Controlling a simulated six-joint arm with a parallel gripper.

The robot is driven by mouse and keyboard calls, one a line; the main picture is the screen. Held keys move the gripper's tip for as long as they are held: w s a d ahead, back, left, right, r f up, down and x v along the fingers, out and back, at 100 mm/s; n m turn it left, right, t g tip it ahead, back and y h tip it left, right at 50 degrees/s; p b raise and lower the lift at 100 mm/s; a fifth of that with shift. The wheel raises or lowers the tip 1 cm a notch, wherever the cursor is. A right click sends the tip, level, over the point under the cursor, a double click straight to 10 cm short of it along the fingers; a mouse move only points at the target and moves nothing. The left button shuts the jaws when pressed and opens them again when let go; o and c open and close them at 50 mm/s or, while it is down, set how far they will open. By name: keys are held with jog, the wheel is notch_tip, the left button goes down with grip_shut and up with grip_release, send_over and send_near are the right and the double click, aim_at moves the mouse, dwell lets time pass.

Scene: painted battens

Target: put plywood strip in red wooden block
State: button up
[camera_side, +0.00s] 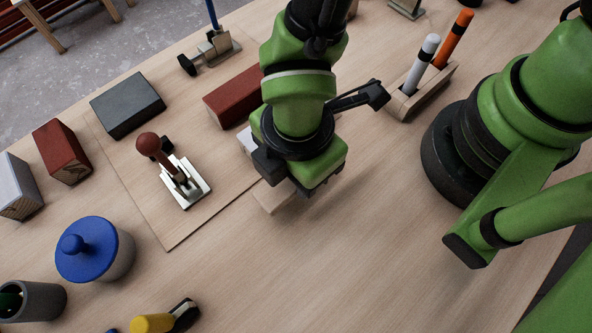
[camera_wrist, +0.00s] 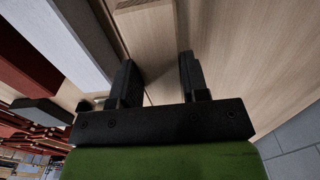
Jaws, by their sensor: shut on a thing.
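My gripper (camera_side: 297,187) points down near the middle of the table and is shut on the plywood strip (camera_side: 268,198). The strip is pale, and its end sticks out to the lower left below the jaws; the rest is hidden by the gripper. In the wrist view my gripper (camera_wrist: 158,70) shows its two black fingers, with the pale strip (camera_wrist: 150,6) beyond them. A long red wooden block (camera_side: 235,95) lies behind my arm, partly covered; it also shows in the wrist view (camera_wrist: 28,48). A second red block (camera_side: 62,150) stands at the left, with a bare wood end.
A white block (camera_side: 245,139) is close behind my gripper. A toggle clamp (camera_side: 180,178) with a red knob and a grey block (camera_side: 127,104) stand left. A blue-lidded jar (camera_side: 92,248) is front left. A marker holder (camera_side: 420,92) is back right. The front middle is clear.

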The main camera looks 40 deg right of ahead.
jog(key=shift+f, duration=1.7)
jog(key=o, duration=0.9)
jog(key=shift+f, duration=0.15)
